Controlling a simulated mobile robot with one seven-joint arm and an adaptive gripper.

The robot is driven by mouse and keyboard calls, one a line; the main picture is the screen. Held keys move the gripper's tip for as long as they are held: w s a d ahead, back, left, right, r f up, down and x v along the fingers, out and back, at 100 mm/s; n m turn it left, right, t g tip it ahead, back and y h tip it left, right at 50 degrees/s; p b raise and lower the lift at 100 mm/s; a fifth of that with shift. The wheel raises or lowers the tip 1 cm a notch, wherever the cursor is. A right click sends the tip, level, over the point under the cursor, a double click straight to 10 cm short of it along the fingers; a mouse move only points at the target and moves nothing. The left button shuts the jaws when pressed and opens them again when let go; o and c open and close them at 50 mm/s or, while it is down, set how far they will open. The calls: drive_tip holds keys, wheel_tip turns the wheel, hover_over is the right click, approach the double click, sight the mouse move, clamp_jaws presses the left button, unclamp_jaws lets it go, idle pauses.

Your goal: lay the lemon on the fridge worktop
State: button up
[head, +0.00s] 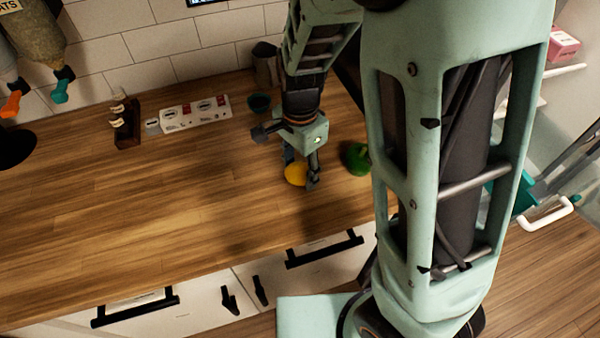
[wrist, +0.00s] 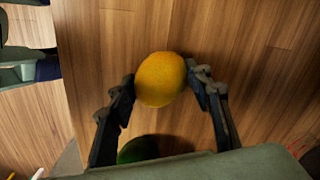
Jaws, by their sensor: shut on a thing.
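The yellow lemon (head: 295,174) is between the fingers of my gripper (head: 301,180), over the right part of the wooden worktop (head: 150,210). In the wrist view the lemon (wrist: 160,79) sits between the two dark fingertips (wrist: 163,85), which are shut on it. I cannot tell whether the lemon touches the wood or hangs just above it. A green round thing (head: 358,158) stands on the worktop to the right of my gripper. It also shows partly at the bottom of the wrist view (wrist: 138,150).
A white power strip (head: 195,114), a dark wooden rack (head: 126,124), a dark teal cup (head: 259,104) and a grey container (head: 266,65) stand along the back wall. Drawers with black handles (head: 325,249) are below the front edge. The middle and left worktop is clear.

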sight(300, 166)
drive_tip(key=shift+f, duration=0.15)
drive_tip(key=o, duration=1.2)
wheel_tip(300, 166, up, 12)
drive_tip(key=p, duration=0.1)
drive_tip(key=shift+r, duration=0.2)
